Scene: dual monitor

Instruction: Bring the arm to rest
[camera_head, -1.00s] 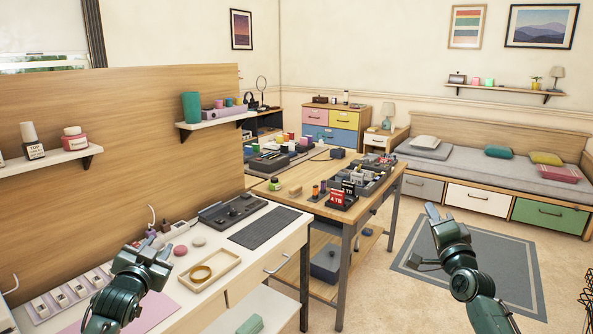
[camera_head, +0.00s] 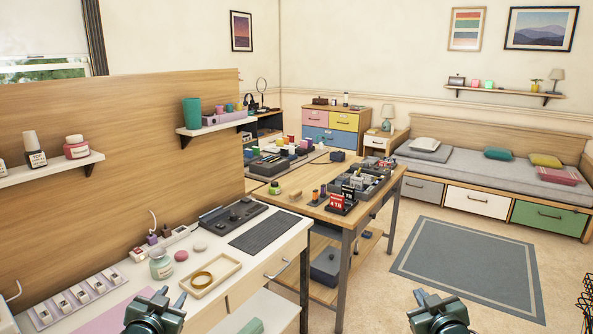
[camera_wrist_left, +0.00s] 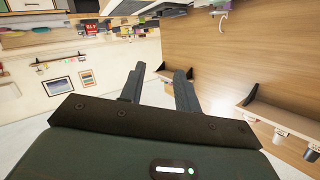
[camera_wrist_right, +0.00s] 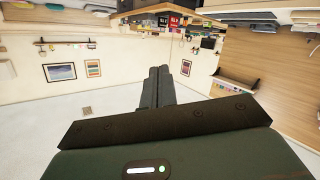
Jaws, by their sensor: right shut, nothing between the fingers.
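My left gripper (camera_head: 171,296) shows at the bottom of the head view, in front of the white desk (camera_head: 262,284). In the left wrist view its two fingers (camera_wrist_left: 158,84) stand apart with nothing between them. My right gripper (camera_head: 421,298) shows at the bottom right of the head view, in front of the carpeted floor. In the right wrist view its fingers (camera_wrist_right: 158,84) are together with nothing held. Neither gripper touches any object. Most of both arms is below the head view's edge.
The desk holds a wooden tray (camera_head: 213,292) with a ring, a jar (camera_head: 161,265) and a dark mat (camera_head: 264,229). A wooden table (camera_head: 300,205) with racks stands behind it. A grey rug (camera_head: 460,262) lies on open floor at the right.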

